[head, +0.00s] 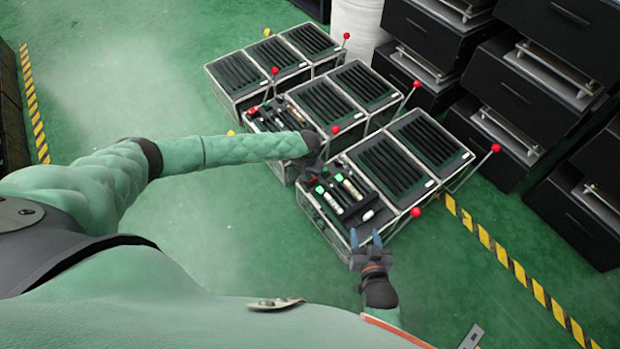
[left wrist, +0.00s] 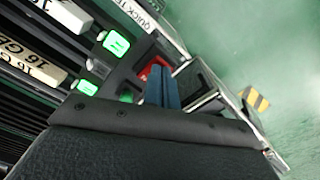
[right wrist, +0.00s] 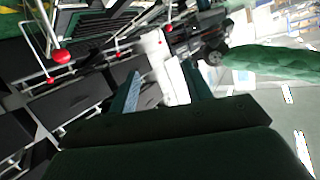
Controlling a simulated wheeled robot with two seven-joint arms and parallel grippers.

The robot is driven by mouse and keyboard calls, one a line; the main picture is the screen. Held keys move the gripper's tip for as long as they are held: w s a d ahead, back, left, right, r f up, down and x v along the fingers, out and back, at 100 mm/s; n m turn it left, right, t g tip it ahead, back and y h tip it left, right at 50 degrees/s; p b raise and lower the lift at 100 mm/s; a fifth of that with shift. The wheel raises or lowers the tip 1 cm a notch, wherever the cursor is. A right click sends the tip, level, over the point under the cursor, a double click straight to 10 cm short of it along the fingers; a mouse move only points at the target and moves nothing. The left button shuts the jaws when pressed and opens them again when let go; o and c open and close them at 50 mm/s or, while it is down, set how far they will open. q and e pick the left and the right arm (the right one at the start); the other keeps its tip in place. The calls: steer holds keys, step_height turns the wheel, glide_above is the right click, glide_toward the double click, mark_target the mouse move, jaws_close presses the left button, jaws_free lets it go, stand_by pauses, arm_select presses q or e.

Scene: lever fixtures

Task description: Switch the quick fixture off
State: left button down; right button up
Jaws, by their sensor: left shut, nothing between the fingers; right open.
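The quick fixture (head: 388,165) is the nearest box, with black slatted lids and an open panel of memory sticks and green lights. In the left wrist view, a label reading "QUICK TE…" (left wrist: 138,14) lies beside a red switch (left wrist: 152,70) and lit green indicators (left wrist: 116,43). My left gripper (head: 312,165) is over the panel's far-left corner; its shut, empty blue fingers (left wrist: 162,85) reach close to the red switch and partly cover it. I cannot tell whether they touch. My right gripper (head: 366,238) is open and empty by the fixture's near corner.
Similar fixtures stand behind in a row, with red-ball levers (head: 415,212) at their sides. Black drawer units (head: 520,90) stand at the right and a white cylinder (head: 356,25) at the back. Green floor around is clear, with yellow-black tape (head: 500,255).

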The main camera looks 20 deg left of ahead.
arm_select(q)
steer(key=shift+f, duration=0.4)
stand_by(0.3)
